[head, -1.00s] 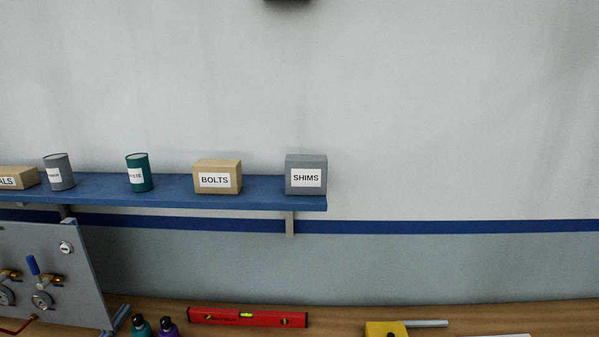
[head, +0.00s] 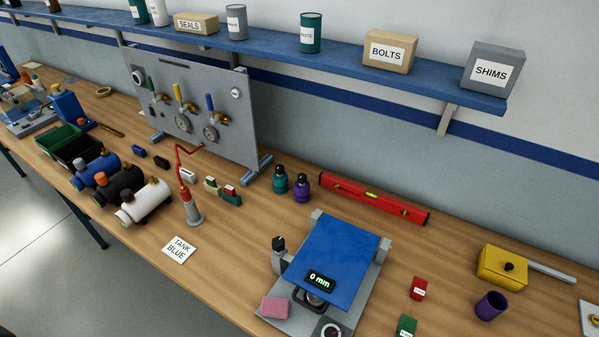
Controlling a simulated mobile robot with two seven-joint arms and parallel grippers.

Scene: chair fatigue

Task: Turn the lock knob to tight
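A test rig with a blue tilted plate (head: 335,258) stands on the wooden bench at the lower middle of the head view. A small display (head: 320,281) on it reads "0 mm". A black knob (head: 278,243) sits on a grey post at the rig's left side. A dial (head: 331,330) with a white ring and a red mark is at the rig's front, partly cut off by the bottom edge. I cannot tell which of these is the lock knob, nor read a tight mark. Neither of my grippers is in view.
A pink block (head: 275,307) lies by the rig's front left. Red (head: 418,288) and green (head: 406,326) blocks, a purple cup (head: 491,306) and a yellow box (head: 502,267) are to its right. A red level (head: 374,198) lies behind. A "TANK BLUE" card (head: 179,250) lies left.

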